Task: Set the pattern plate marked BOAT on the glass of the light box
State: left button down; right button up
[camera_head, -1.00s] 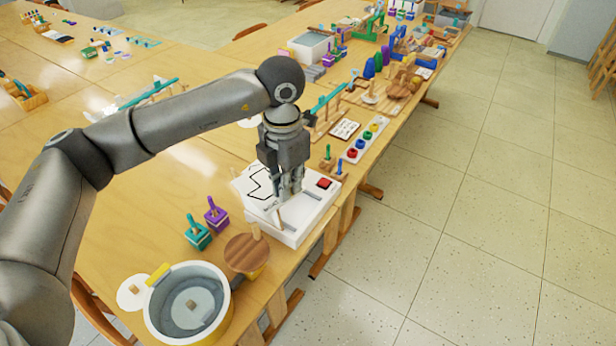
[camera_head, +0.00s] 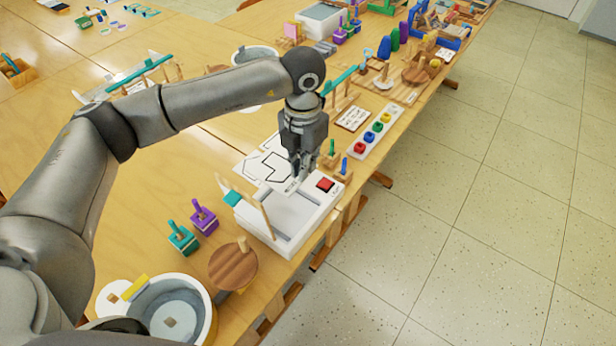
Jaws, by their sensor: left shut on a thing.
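The light box (camera_head: 268,237) is a white case at the table's near edge, with a red button (camera_head: 325,184) on its right end. My left gripper (camera_head: 302,176) is above its far side, shut on the near right edge of a white pattern plate (camera_head: 272,166). The plate has a black angular outline and small lettering too small to read. It lies out to the left of the fingers, over the far left edge of the box. The near part of the box top is uncovered. I cannot tell whether the plate touches the box. My right gripper is out of view.
A wooden strip (camera_head: 264,217) and a teal piece (camera_head: 233,198) stand at the box's left end. A round wooden board (camera_head: 233,267), purple (camera_head: 203,217) and teal (camera_head: 183,238) handled blocks and a water basin (camera_head: 175,308) are nearer. A peg tray (camera_head: 375,130) lies beyond.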

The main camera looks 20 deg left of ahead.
pick_arm(q)
jog(key=shift+s+f+b, duration=0.15)
jog(key=shift+f+b, duration=1.9)
jog(key=shift+f, duration=4.05)
jog(key=shift+r, duration=0.1)
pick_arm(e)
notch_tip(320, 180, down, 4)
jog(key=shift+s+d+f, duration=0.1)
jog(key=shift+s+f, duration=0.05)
pick_arm(q)
jog(key=shift+f+b, duration=0.2)
jog(key=shift+b, duration=0.2)
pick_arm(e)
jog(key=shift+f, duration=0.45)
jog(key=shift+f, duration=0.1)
pick_arm(q)
jog(key=shift+f+b, duration=0.6)
jog(key=shift+b, duration=0.05)
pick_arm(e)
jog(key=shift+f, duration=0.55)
